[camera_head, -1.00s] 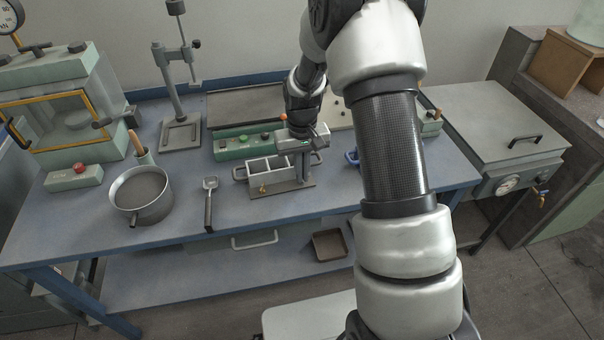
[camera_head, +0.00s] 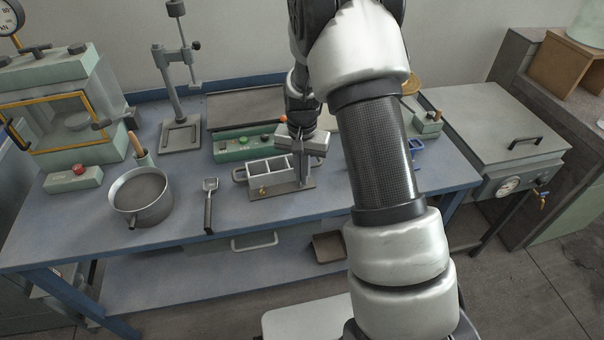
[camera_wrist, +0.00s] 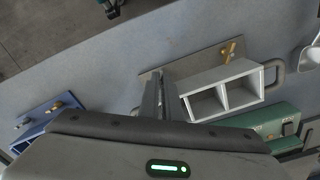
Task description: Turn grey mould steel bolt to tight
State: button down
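The grey mould (camera_head: 284,188) is an open-topped block with compartments on a flat plate, standing on the blue bench. A brass wing bolt (camera_head: 263,190) is on its left end in the head view; in the wrist view, the mould (camera_wrist: 252,72) shows this brass bolt (camera_wrist: 231,50) on its plate. My gripper (camera_head: 304,178) points down at the mould's right end. In the wrist view, its fingers (camera_wrist: 160,78) reach the plate beside the compartments, close together at the tips. The steel bolt is not visible; the fingers may hide it. I cannot tell whether they hold anything.
A scoop (camera_head: 209,200) and a metal pan (camera_head: 142,194) are left of the mould. A green control box (camera_head: 240,146) stands behind it.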

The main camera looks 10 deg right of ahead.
dwell(0.3)
jog(key=c, duration=2.3)
grip_release()
jog(key=shift+o, duration=0.2)
notch_tip(320, 180, up, 18)
jog(key=p, duration=0.1)
jog(key=shift+f+p, duration=0.25)
jog(key=shift+p, duration=0.15)
jog(key=s+r+n+t+p, duration=0.1)
jog(key=s+r+p, duration=0.15)
jog(key=r, duration=0.35)
jog(key=s+r+t+p, duration=0.1)
jog(key=s+r, duration=0.2)
jog(key=r, duration=0.2)
jog(key=s+r+n+t+p, duration=0.1)
jog(key=s+r+n+p, duration=0.1)
jog(key=s+r, duration=0.4)
jog(key=s+r+n+t+p, duration=0.2)
jog(key=s+r+p, duration=0.2)
jog(key=s, duration=0.9)
jog(key=shift+s+r+n+t, duration=0.3)
jog(key=shift+r, duration=0.55)
